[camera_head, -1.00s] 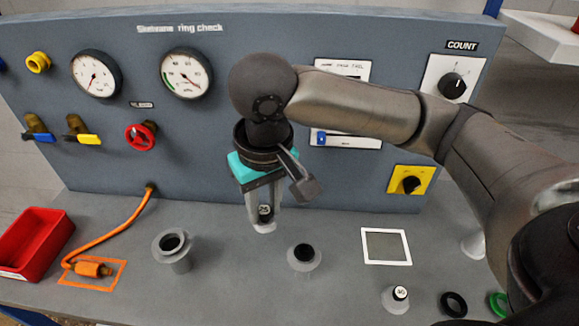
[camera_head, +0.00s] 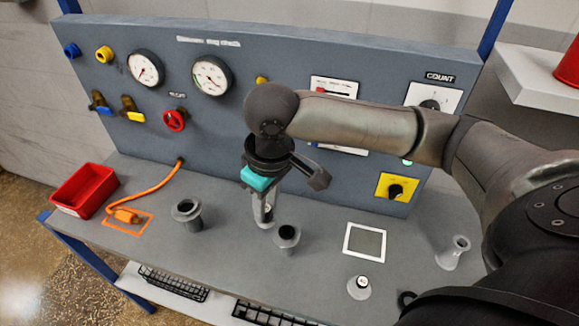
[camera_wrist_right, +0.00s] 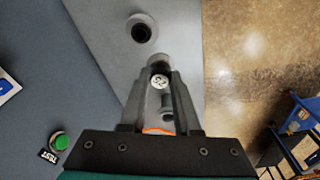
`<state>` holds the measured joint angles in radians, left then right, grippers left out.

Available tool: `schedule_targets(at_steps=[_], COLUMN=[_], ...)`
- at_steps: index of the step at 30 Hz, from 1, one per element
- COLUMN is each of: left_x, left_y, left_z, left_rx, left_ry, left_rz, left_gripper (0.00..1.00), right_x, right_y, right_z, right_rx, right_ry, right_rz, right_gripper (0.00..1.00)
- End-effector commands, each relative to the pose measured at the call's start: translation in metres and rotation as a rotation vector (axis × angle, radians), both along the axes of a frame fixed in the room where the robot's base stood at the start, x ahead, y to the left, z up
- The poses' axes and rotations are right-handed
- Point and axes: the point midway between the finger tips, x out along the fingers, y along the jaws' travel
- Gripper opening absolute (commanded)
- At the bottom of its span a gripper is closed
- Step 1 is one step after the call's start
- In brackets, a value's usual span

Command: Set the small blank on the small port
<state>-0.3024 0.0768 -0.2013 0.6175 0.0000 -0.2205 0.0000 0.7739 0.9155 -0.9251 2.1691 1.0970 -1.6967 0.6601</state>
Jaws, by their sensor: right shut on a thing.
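My right gripper (camera_head: 266,208) points down over the bench, shut on the small blank (camera_head: 268,220). The blank is a pale flanged piece with a dark knob and a round label; its label, seemingly 25, shows between the fingers in the right wrist view (camera_wrist_right: 160,82). Whether it touches the bench is hard to tell. The small port (camera_head: 287,237), a grey flanged stub with a dark opening, stands just right of and nearer than the held blank, apart from it. What appears to be this port also shows beyond the fingertips in the wrist view (camera_wrist_right: 141,32). My left gripper is out of view.
A larger port (camera_head: 187,214) stands to the left. Another blank (camera_head: 359,288) sits at the front right, near a white-framed square (camera_head: 366,241). An orange plug (camera_head: 125,215) and red bin (camera_head: 84,189) are at the left. The gauge panel (camera_head: 230,120) rises behind.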

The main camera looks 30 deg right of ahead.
Motion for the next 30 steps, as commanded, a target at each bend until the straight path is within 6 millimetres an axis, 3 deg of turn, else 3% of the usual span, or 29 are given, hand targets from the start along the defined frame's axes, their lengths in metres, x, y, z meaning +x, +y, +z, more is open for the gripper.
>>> schedule_targets(at_steps=[1, 3, 12, 19, 30], left_x=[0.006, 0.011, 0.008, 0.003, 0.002], left_y=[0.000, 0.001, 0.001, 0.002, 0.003], left_z=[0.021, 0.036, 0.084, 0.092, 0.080], left_rx=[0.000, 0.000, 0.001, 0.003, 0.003], left_ry=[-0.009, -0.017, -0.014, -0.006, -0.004], left_rz=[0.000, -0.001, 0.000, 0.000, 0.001], left_gripper=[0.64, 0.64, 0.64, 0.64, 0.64], right_x=[-0.001, 0.000, -0.003, -0.004, -0.004], right_y=[-0.005, -0.011, -0.036, -0.043, -0.043], right_z=[0.010, 0.012, 0.015, 0.013, 0.004], right_rx=[0.000, -0.001, -0.001, 0.001, 0.000], right_ry=[0.006, 0.007, 0.005, 0.000, -0.001], right_rz=[0.040, 0.106, 0.349, 0.423, 0.427], right_gripper=[0.00, 0.00, 0.00, 0.00, 0.00])
